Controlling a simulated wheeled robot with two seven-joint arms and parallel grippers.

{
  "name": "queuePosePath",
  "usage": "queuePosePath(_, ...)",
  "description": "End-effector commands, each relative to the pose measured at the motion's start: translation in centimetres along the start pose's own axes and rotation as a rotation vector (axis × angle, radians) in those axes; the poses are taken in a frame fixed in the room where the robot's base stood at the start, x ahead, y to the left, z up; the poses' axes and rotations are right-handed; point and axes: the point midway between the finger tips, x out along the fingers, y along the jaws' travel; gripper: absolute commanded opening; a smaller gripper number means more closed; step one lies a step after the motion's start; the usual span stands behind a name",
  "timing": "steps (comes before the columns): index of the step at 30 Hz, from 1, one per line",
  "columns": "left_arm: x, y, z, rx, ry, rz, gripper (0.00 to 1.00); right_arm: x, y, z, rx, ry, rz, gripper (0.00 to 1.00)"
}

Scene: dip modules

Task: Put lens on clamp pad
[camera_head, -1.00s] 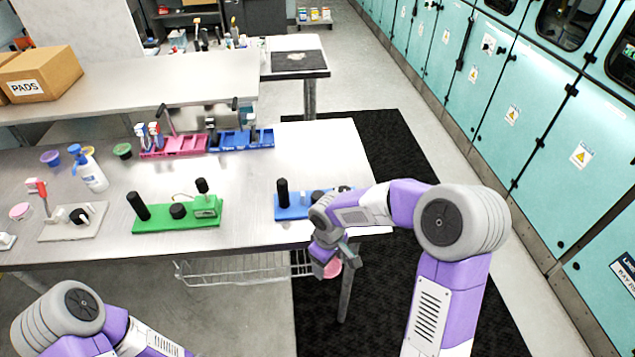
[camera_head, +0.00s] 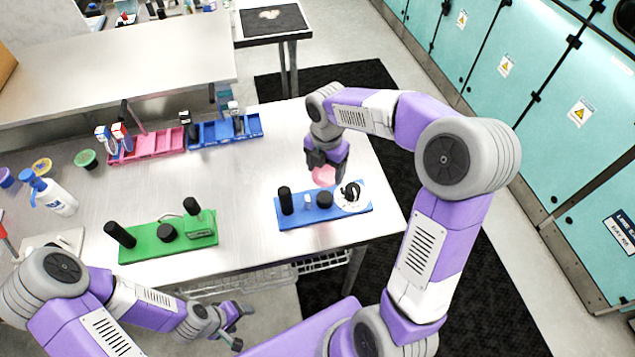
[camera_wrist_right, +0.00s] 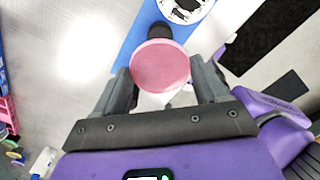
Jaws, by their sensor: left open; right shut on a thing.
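A round pink lens (camera_head: 323,175) is between the fingers of my right gripper (camera_head: 326,164). The right wrist view also shows the lens (camera_wrist_right: 160,66), with a finger at each side. My right gripper is shut on it, above the table just behind the blue board (camera_head: 296,221). The board carries a black post (camera_head: 286,200), a short black round piece (camera_head: 325,199) and a white disc (camera_head: 346,206) with a black shape on it. I cannot tell which of these is the clamp pad. My left gripper (camera_head: 234,324) is open and empty, low in front of the table.
A green board (camera_head: 140,252) with black parts stands to the left. Pink (camera_head: 150,154) and blue (camera_head: 210,137) racks are at the back. A spray bottle (camera_head: 55,197) and small bowls are at the far left. The table right of the racks is clear.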

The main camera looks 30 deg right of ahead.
Motion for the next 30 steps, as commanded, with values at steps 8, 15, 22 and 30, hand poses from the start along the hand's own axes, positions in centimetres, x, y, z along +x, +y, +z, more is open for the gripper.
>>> queuePosePath(8, 0.7, -0.3, 0.0, 0.0, -0.001, 0.0, 0.67, 4.3, -0.1, 0.0, -0.031, 0.004, -0.004, 0.44)
queuePosePath(15, 1.0, -0.4, 0.0, 0.0, -0.001, 0.0, 0.67, 6.5, -0.1, 0.0, -0.031, 0.002, -0.002, 0.44)
queuePosePath(22, 1.5, -0.6, 0.0, 0.0, 0.0, 0.0, 0.67, 9.6, -0.1, 0.0, -0.029, 0.002, -0.003, 0.44)
queuePosePath(30, 1.5, -0.6, -0.1, 0.0, 0.0, 0.0, 0.67, 9.8, -0.1, 0.1, -0.029, 0.001, 0.001, 0.44)
